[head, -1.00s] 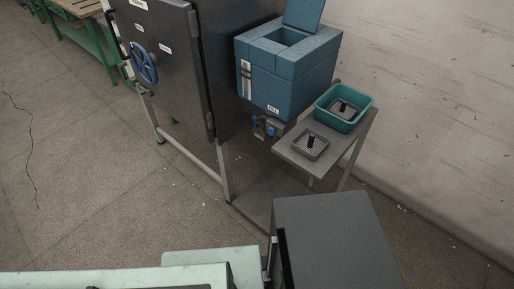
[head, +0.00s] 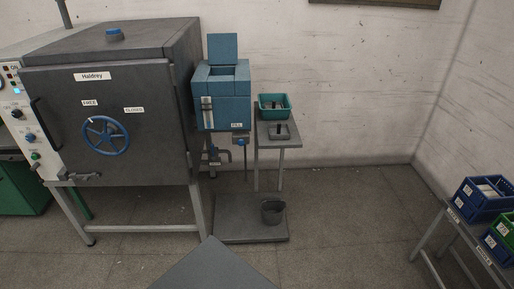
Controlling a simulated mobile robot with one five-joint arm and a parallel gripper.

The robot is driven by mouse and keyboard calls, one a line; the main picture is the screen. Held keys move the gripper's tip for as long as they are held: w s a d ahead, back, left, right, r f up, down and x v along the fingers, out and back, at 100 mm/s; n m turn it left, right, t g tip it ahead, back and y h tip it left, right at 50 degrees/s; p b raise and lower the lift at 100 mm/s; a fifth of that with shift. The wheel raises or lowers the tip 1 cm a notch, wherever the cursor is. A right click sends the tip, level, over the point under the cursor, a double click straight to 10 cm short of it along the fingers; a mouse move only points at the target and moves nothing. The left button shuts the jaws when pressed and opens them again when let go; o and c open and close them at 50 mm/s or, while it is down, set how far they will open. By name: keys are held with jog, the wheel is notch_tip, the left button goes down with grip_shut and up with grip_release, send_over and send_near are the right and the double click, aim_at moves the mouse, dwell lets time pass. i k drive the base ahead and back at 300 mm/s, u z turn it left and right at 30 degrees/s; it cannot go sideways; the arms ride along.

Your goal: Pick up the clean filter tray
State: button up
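Two small grey filter trays with dark upright handles show in the head view. One tray (head: 279,131) sits on the bare front part of a small grey side table (head: 292,142). The other tray (head: 274,106) sits inside a teal bin (head: 287,113) at the back of that table. I cannot tell from their look which tray is the clean one. My gripper is not in view.
A blue open-lidded box (head: 222,112) marked FILL stands left of the table, beside a large dark cabinet (head: 105,105) with a blue handwheel. A bucket (head: 272,212) stands on a low plate (head: 250,232). Crates (head: 482,199) stand at the far right. The floor right of the table is clear.

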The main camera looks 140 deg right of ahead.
aim_at(278, 131)
jog(key=u, duration=0.15)
jog(key=i, duration=0.25)
jog(key=z, duration=4.6)
jog(key=i, duration=1.1)
